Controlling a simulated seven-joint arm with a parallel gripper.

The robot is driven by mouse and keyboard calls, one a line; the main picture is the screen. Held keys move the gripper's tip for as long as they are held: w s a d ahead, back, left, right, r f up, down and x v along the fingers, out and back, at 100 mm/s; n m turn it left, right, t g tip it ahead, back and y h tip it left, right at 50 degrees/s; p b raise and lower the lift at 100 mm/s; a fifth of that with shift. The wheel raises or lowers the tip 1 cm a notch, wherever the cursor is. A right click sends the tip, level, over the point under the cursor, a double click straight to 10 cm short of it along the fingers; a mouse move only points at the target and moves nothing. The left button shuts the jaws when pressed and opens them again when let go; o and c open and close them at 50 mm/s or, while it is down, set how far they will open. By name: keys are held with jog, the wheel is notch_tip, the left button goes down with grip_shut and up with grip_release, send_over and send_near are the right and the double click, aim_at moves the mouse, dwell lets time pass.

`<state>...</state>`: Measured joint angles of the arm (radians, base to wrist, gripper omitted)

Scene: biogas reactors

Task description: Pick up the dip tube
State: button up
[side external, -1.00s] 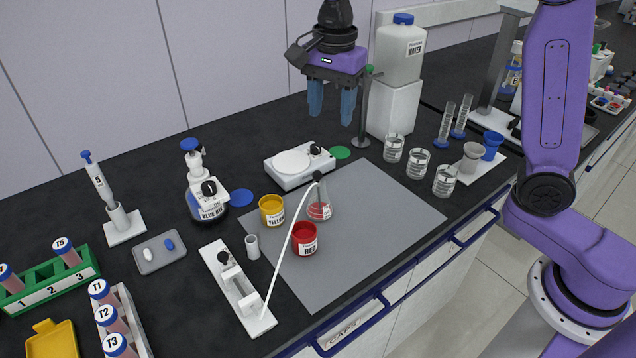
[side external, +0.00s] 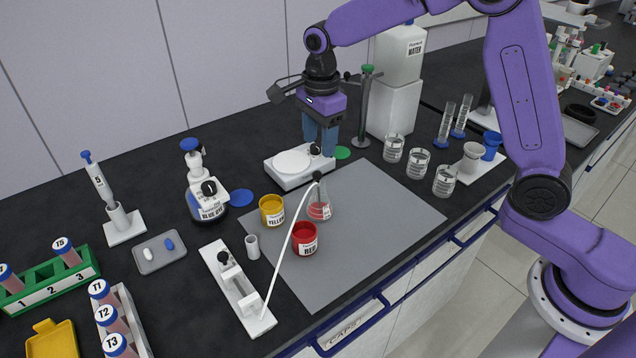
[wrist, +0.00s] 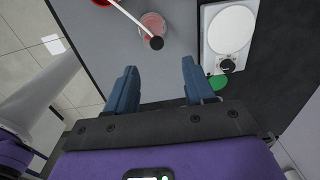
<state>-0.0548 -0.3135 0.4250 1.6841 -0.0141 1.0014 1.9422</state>
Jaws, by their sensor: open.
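A thin white tube (side external: 281,244) curves from the black stopper of a small flask (side external: 319,207) with red liquid down to a white stand (side external: 237,288); it looks like the dip tube, but I cannot be sure. In the wrist view the tube (wrist: 129,16) enters at the top and meets the black stopper (wrist: 156,43). My gripper (side external: 320,146) is open and empty, fingers pointing down, behind the flask and near the right end of the white stirrer. In the wrist view my gripper (wrist: 160,72) has a clear gap between its blue fingers, below the stopper and apart from it.
The white stirrer (side external: 289,164), a green disc (side external: 342,152) and a tall green-topped post (side external: 364,110) are close to my gripper. Yellow (side external: 272,210) and red (side external: 305,239) cups flank the flask on the grey mat (side external: 385,205). Beakers (side external: 419,163) stand right; the mat's right part is clear.

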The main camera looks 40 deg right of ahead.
aim_at(317, 171)
jog(key=shift+a+f, duration=0.2)
jog(key=shift+f, duration=1.65)
jog(key=shift+a+f, duration=0.15)
jog(key=shift+f, duration=1.7)
grip_shut()
